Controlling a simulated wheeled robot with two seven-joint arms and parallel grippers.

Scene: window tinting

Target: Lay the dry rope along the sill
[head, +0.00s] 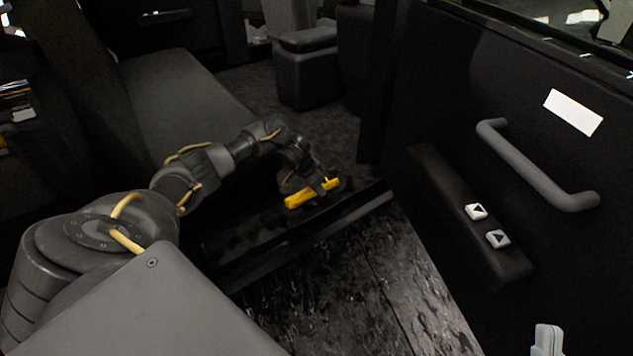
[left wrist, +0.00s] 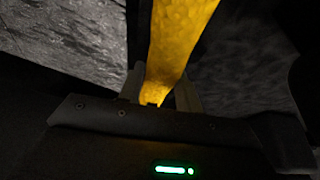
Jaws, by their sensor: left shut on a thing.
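My left gripper (head: 325,187) is low over the door sill (head: 362,204), beyond the seat's edge. It is shut on the yellow rope (head: 305,196), which looks like a short, thick roll and lies crosswise in the jaws. I cannot tell whether the rope touches the sill. In the left wrist view the rope (left wrist: 175,45) comes up out of the jaws (left wrist: 160,95), with a pale finger on each side. My right gripper does not show.
The open door panel stands to the right, with a grey pull handle (head: 535,165), an armrest with two switches (head: 476,211) and a white label (head: 573,112). A pale piece (head: 547,340) is cut off at the bottom edge. A dark seat (head: 175,100) lies left. Wet-looking ground (head: 370,290) is clear.

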